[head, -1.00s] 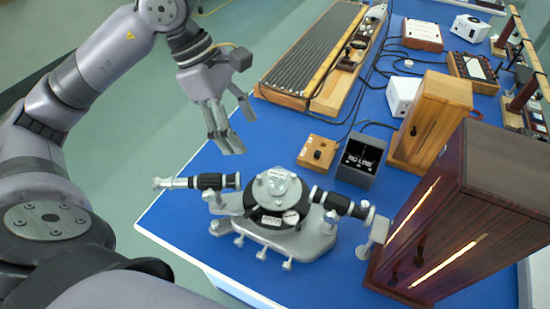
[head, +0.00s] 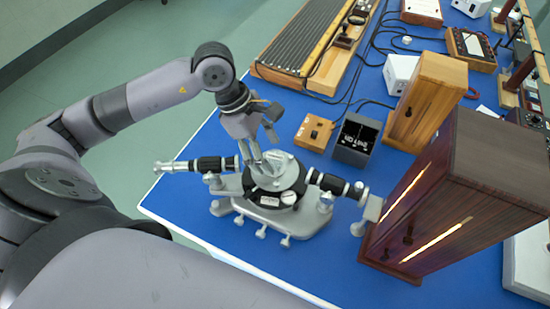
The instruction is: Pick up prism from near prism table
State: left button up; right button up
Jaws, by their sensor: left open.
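The spectrometer (head: 280,220) stands on the blue bench top, with a black-and-silver round body and two telescope-like tubes. Its round silver prism table (head: 287,178) is on top in the middle. A small clear piece, which looks like the prism (head: 277,158), shows on the prism table just right of my left gripper. My left gripper (head: 261,168) is open and points down at the left edge of the prism table. Its fingers partly hide that side. I cannot tell whether they touch the prism. My right gripper is not in view.
A dark wooden lamp box (head: 450,205) with glowing slits stands close on the right. A dark LED box (head: 356,140), a small wooden switch box (head: 314,133) and a light wooden box (head: 428,100) stand behind. The bench's front left edge is clear.

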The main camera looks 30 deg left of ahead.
aim_at(273, 156)
pick_arm(q)
jog(key=x, duration=0.2)
jog(key=p+x, duration=0.1)
jog(key=x, duration=0.1)
jog(key=shift+w+d, duration=0.15)
jog(key=shift+w, duration=0.1)
jog(key=c, duration=1.4)
jog(key=shift+o, duration=0.2)
jog(key=shift+r, duration=0.1)
